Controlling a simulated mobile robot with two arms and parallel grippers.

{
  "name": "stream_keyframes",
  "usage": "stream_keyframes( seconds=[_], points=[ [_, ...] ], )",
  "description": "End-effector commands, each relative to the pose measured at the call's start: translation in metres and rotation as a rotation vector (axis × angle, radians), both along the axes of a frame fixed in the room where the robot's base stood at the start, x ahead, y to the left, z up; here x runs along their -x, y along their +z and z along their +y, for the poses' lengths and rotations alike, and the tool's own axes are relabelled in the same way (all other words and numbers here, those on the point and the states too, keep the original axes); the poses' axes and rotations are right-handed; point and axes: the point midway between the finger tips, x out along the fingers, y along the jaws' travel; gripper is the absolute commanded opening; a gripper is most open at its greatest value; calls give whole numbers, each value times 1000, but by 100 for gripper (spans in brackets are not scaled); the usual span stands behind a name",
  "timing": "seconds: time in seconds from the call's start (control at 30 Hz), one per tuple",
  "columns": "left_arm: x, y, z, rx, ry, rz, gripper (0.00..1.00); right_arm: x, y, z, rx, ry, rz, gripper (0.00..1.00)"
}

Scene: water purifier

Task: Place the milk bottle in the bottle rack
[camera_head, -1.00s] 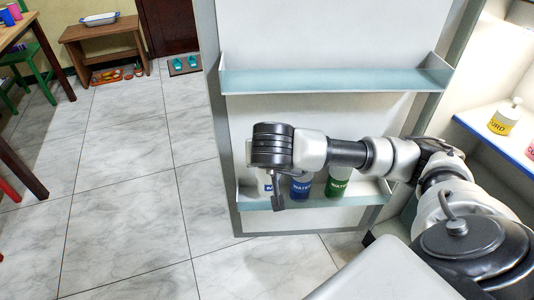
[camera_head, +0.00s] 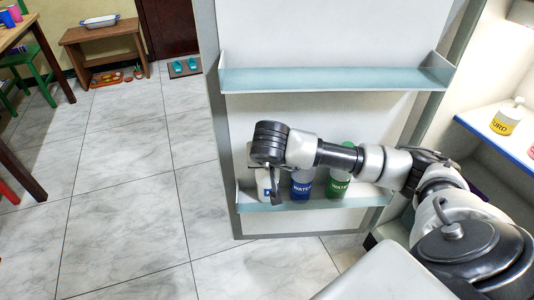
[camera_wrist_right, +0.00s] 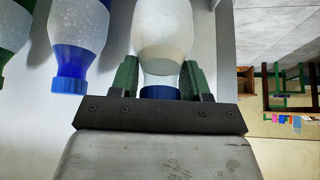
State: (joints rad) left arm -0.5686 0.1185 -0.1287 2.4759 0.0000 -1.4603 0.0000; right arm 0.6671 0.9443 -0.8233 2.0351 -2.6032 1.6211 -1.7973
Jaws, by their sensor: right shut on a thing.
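The milk bottle (camera_head: 262,183) is white with a blue-lettered label, of which an "M" shows. It is upright at the left end of the lower door shelf, the bottle rack (camera_head: 345,204). My right gripper (camera_head: 269,173) is over it, its wrist and a finger hiding part of the bottle. In the right wrist view, the green fingers of my right gripper (camera_wrist_right: 160,78) are shut on either side of the milk bottle's neck (camera_wrist_right: 163,40), near its blue cap. I cannot tell whether its base touches the rack floor. My left gripper is out of view.
A blue water bottle (camera_head: 301,184) and a green one (camera_head: 338,184) stand in the rack to the right of the milk bottle. An empty upper shelf (camera_head: 330,80) is above. A shelf at right holds a yellow-labelled bottle (camera_head: 506,120). Tiled floor (camera_head: 130,210) at left is clear.

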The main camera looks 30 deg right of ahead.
Motion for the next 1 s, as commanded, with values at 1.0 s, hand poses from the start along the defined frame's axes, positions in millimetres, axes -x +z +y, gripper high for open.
stream_keyframes(
  seconds=[1.0],
  points=[
    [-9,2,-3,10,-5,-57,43,-29,-10,-18,-103,1,162,0]
  ],
)
